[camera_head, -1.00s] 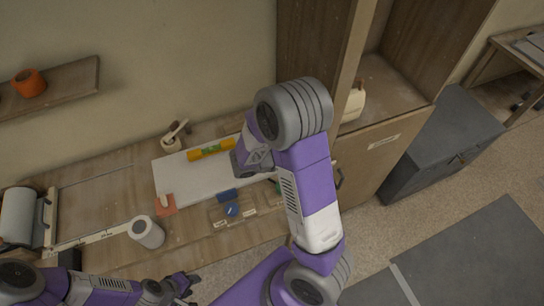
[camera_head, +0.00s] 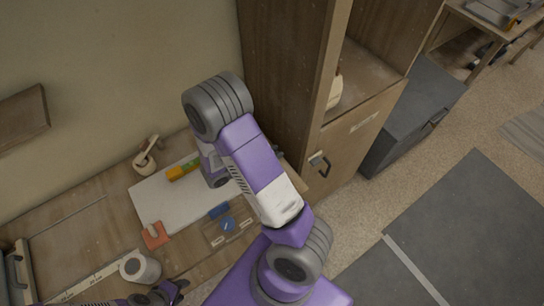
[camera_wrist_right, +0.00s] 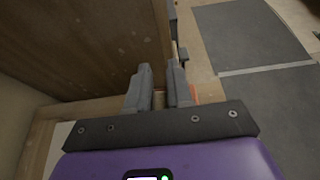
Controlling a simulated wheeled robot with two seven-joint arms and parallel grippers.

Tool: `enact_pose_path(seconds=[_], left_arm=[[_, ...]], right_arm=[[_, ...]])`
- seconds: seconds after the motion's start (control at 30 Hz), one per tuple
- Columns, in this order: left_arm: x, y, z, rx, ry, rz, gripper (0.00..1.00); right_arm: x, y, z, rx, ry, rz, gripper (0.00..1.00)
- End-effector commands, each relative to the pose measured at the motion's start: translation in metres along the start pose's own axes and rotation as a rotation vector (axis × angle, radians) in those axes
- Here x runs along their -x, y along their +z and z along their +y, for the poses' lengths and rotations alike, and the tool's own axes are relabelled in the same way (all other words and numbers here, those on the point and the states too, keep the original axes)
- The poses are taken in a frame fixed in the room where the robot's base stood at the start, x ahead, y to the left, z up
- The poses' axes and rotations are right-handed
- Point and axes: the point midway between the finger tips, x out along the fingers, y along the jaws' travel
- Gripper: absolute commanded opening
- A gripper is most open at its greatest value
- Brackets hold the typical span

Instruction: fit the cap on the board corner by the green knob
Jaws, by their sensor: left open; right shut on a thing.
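The white board (camera_head: 180,208) lies on the bench at the left, its right end behind my right arm. An orange cap with a pale knob (camera_head: 153,237) sits at its near-left corner. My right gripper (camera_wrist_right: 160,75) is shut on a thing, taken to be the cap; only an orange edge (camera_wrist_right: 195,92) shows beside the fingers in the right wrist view. In the head view my right arm hides this gripper and the board's far-right part. My left gripper (camera_head: 173,291) is open and empty at the bench's near edge.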

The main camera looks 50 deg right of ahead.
Motion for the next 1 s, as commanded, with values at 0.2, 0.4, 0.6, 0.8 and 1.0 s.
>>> enact_pose_path(seconds=[0.2, 0.4, 0.6, 0.8, 1.0], left_arm=[[-0.003, 0.0, -0.001, 0.0, 0.0, 0.001, 0.43], [-0.003, 0.0, -0.001, 0.0, 0.0, 0.001, 0.43], [-0.009, -0.001, -0.003, 0.0, 0.0, 0.001, 0.43], [-0.013, -0.001, -0.005, 0.0, 0.0, 0.001, 0.43], [-0.013, -0.001, -0.005, 0.0, 0.0, 0.0, 0.43]], right_arm=[[-0.008, -0.018, 0.0, 0.0, 0.001, -0.001, 0.0], [-0.007, -0.018, 0.0, -0.001, 0.001, 0.0, 0.0], [-0.01, -0.024, 0.0, 0.0, 0.001, -0.001, 0.0], [-0.012, -0.029, 0.0, 0.0, 0.001, -0.001, 0.0], [-0.012, -0.029, 0.0, 0.0, 0.001, 0.0, 0.33]])
